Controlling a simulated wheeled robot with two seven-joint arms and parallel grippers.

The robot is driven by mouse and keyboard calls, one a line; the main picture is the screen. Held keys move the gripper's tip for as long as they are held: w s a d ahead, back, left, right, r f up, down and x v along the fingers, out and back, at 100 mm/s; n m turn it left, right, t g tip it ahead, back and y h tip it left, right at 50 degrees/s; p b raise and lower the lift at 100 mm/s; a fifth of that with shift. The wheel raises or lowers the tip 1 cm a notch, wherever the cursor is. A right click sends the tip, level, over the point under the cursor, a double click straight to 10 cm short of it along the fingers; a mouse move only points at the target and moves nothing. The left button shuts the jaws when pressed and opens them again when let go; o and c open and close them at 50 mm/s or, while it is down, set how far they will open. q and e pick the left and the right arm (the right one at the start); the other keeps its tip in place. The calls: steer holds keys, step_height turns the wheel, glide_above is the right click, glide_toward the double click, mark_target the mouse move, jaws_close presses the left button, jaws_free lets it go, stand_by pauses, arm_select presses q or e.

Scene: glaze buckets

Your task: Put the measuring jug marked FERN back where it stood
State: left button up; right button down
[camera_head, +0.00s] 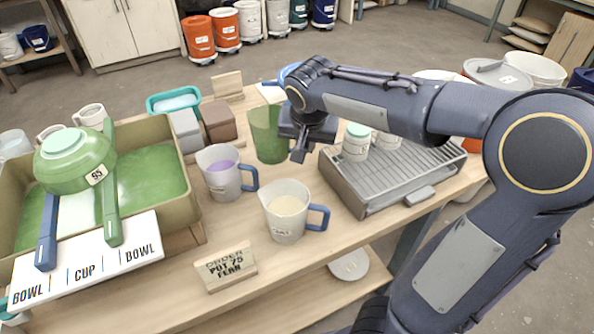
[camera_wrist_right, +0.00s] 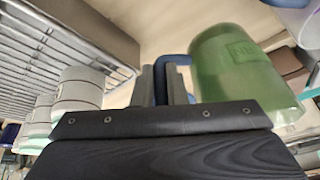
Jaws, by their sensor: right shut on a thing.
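A green see-through jug (camera_head: 268,138) is near the middle of the table in the head view. In the right wrist view the green jug (camera_wrist_right: 238,75) shows upside-down raised letters, only partly readable. My right gripper (camera_head: 303,148) is at its right side, with its fingers (camera_wrist_right: 166,82) shut on the jug's blue handle (camera_wrist_right: 176,60). I cannot tell whether the jug's base touches the table. A card (camera_head: 227,268) at the front reads "ORDER POT 75 FERN". My left gripper is not in view.
A jug with purple liquid (camera_head: 217,185) and a jug with cream liquid (camera_head: 280,228) stand in front. A grey slatted rack (camera_head: 400,185) with white jars (camera_head: 356,142) is right. A glaze tray (camera_head: 192,222) with a green bowl (camera_head: 70,170) is left.

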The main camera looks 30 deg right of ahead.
steer(key=shift+f+b, duration=0.5)
steer(key=shift+f, duration=2.95)
steer(key=shift+f, duration=0.15)
steer(key=c, duration=1.5)
jaws_free()
steer(key=shift+o, duration=0.2)
steer(key=shift+r, duration=0.4)
steer(key=p+v, duration=0.2)
steer(key=v, duration=0.9)
steer(key=shift+s+r, duration=0.2)
steer(key=shift+s, duration=0.05)
